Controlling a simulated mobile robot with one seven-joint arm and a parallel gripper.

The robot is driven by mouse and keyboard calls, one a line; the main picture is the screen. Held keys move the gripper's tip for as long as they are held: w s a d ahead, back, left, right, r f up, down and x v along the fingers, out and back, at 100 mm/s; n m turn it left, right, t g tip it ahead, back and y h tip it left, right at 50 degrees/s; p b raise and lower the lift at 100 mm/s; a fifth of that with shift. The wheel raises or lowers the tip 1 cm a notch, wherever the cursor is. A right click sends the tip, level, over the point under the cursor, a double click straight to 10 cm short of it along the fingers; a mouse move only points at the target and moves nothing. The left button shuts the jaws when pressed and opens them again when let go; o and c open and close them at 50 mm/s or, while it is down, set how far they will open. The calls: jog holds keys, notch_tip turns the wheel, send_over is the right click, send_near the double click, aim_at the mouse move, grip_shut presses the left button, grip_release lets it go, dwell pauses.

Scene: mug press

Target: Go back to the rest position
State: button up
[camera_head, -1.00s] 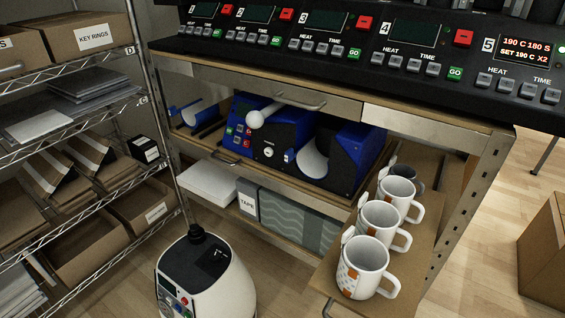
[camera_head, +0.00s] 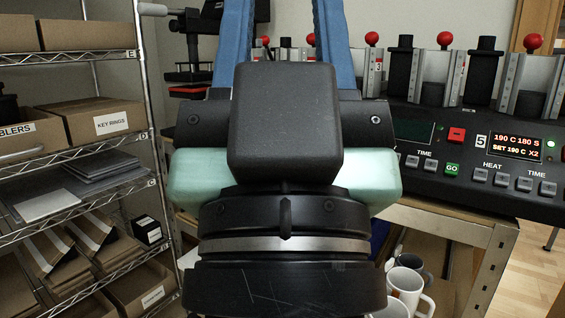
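My gripper (camera_head: 284,30) fills the middle of the view, close to the camera and pointing up. Its black body and mint-green side parts are in front. Two blue fingers stand apart, with only background visible between them. Their tips run out of the top of the picture. The row of mug presses (camera_head: 442,72) with red knobs is behind and to the right, partly covered by my gripper. White mugs (camera_head: 407,288) and a dark mug (camera_head: 411,263) show at the bottom, right of my wrist and partly hidden.
A wire shelf (camera_head: 70,55) with cardboard boxes stands on the left. The control panel (camera_head: 490,150) and the bench frame (camera_head: 465,228) are on the right. Open wooden floor (camera_head: 535,268) shows at the lower right.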

notch_tip(320, 180, up, 24)
jog(key=p, duration=2.2)
